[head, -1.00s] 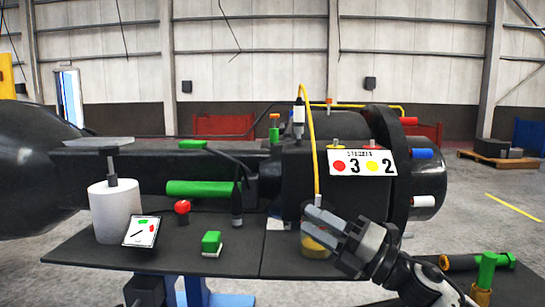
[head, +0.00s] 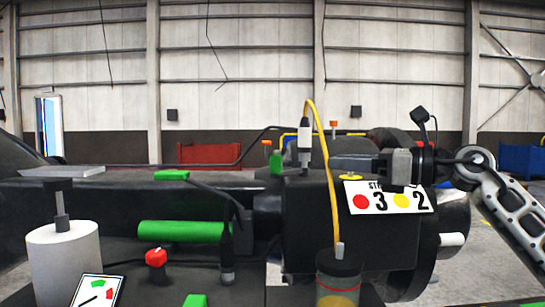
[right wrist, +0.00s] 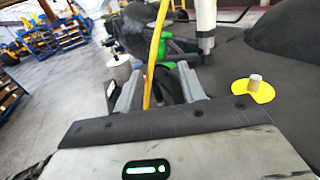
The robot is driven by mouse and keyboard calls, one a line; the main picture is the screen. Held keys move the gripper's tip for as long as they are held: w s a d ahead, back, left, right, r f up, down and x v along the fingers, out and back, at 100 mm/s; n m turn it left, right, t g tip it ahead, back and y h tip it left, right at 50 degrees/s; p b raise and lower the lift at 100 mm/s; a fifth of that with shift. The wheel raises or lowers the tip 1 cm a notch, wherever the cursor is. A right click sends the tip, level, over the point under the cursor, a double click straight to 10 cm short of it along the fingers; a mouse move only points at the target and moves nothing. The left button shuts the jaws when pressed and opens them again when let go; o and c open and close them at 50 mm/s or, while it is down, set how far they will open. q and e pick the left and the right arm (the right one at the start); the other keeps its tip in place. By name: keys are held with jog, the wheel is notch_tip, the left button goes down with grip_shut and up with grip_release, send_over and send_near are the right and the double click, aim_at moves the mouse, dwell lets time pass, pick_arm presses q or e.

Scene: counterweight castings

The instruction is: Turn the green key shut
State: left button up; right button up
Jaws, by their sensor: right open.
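My left gripper is not in view.
A yellow hose (head: 328,170) hangs between my right gripper and the green piece. A yellow tab (head: 350,177) and a sign (head: 388,198) lie below the gripper. A green cylinder (head: 185,231), a red knob (head: 156,258) and a white cylinder (head: 65,262) are at the left.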

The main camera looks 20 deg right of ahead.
aim_at(276, 158)
jog(key=p+x, duration=0.2)
jog(key=x, duration=1.2)
jog(key=shift+s+a+p, duration=0.1)
jog(key=shift+p, duration=0.2)
grip_shut()
